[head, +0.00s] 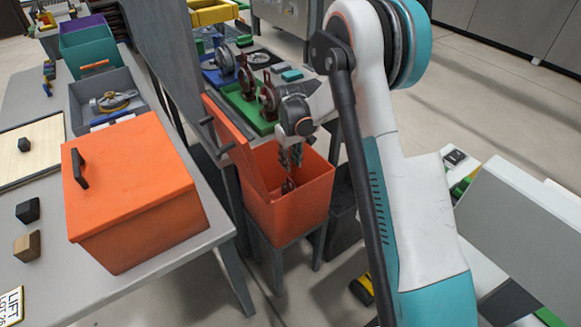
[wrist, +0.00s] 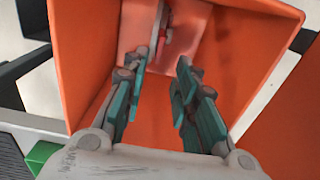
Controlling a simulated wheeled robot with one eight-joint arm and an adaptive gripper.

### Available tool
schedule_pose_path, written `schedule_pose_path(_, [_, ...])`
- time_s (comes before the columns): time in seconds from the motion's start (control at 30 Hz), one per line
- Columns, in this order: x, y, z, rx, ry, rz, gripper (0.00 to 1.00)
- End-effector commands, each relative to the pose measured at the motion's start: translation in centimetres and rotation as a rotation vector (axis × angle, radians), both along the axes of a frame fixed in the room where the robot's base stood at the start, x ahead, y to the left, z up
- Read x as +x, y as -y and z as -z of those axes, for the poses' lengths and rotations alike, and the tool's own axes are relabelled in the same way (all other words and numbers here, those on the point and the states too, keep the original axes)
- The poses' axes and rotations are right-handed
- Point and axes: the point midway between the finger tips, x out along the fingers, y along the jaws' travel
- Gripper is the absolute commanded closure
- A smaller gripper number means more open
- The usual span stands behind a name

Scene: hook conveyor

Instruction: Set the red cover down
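My gripper (head: 290,160) points down into an orange bin (head: 312,208). In the wrist view its two teal fingers (wrist: 162,75) are apart, with clear space between them. A small red part with grey on it, which looks like the red cover (wrist: 168,42), is inside the bin, beyond the fingertips. I see no finger closed on it. It also shows as a dark red piece (head: 288,187) just below the gripper in the head view. Its full shape is partly hidden, and I cannot tell whether it touches the bin floor.
The bin's tilted orange panel (head: 240,150) stands close left of my gripper. Behind it, a green tray (head: 245,108) and a blue tray (head: 218,78) hold parts. A closed orange box (head: 130,185) and a grey tray (head: 90,90) occupy the left table.

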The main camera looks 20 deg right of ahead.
Motion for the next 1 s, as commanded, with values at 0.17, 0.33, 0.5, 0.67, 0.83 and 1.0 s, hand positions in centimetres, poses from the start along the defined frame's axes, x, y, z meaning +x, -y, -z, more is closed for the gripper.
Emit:
schedule_pose_path(0.17, [0.0, 0.0, -1.6, 0.000, 0.001, 0.000, 0.74])
schedule_pose_path(0.33, [-0.9, -0.1, -4.4, 0.000, 0.025, 0.012, 0.74])
schedule_pose_path(0.5, [-3.1, -0.3, -10.1, 0.000, 0.087, 0.043, 0.74])
schedule_pose_path(0.67, [-6.2, -0.5, -15.1, 0.004, 0.153, 0.077, 0.74])
schedule_pose_path(0.83, [-9.9, -0.7, -19.6, 0.010, 0.224, 0.113, 0.74])
schedule_pose_path(1.0, [-14.1, -0.9, -23.1, 0.018, 0.294, 0.148, 0.74])
